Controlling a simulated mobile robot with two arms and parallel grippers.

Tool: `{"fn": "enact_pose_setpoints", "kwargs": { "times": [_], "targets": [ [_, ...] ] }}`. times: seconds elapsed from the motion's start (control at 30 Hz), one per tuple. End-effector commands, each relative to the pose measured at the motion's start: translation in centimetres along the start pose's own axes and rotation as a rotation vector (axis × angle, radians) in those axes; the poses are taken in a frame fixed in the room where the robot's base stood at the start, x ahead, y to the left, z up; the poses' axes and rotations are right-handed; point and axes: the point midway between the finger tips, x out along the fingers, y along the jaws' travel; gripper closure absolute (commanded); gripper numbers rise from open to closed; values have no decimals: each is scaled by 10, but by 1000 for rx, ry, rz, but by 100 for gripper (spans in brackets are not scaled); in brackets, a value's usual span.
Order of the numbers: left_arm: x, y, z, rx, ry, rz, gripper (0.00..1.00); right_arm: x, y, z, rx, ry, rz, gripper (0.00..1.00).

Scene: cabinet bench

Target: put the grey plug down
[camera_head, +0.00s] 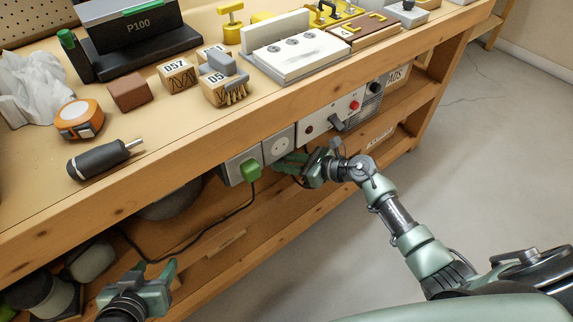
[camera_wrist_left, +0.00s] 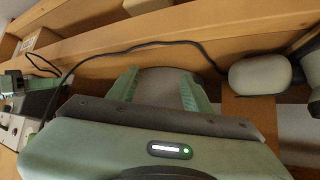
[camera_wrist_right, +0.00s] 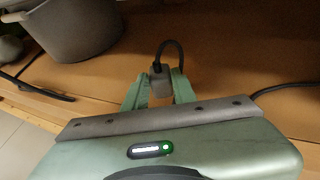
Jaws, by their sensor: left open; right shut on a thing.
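The grey plug (camera_wrist_right: 161,84) shows in the right wrist view between the two fingers of my right gripper (camera_wrist_right: 158,90), with a dark cable looping up from it. My right gripper is shut on it. In the head view my right gripper (camera_head: 290,163) is just below the bench's front edge, close to the socket panel; the plug cannot be clearly made out there. My left gripper (camera_head: 158,275) is open and empty at the lower left, in front of the lower shelf. It also shows in the left wrist view (camera_wrist_left: 157,82).
A control panel (camera_head: 330,118) with a red button is to the right. The bench top (camera_head: 190,150) holds a screwdriver (camera_head: 103,158), tape measure (camera_head: 79,119) and stamped blocks (camera_head: 178,76).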

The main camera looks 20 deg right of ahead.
Motion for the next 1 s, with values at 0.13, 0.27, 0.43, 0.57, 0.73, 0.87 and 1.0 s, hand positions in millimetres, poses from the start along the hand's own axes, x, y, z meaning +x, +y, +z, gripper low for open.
{"fn": "enact_pose_setpoints", "kwargs": {
  "times": [0.13, 0.27, 0.43, 0.57, 0.73, 0.87, 1.0],
  "targets": [
    [1, 1, -8, 1, 39, 2, 50, 1, 0, -3, 0, -1, 0, 100],
    [1, 1, -9, 1, 40, 2, 50, 1, 0, -3, 0, -1, 0, 100],
    [2, 1, -10, 1, 49, 2, 50, 1, 0, -4, 0, -1, 0, 100],
    [2, 1, -14, 1, 67, 3, 50, 2, 0, -4, 0, -1, 0, 100],
    [3, 1, -19, 1, 90, 3, 50, 2, 0, -5, 0, -1, 0, 100],
    [3, 2, -22, 1, 106, 3, 50, 2, 0, -6, 0, -1, 0, 100],
    [3, 3, -27, 2, 130, 6, 50, 3, 0, -7, 0, -1, 0, 100]
  ]
}}
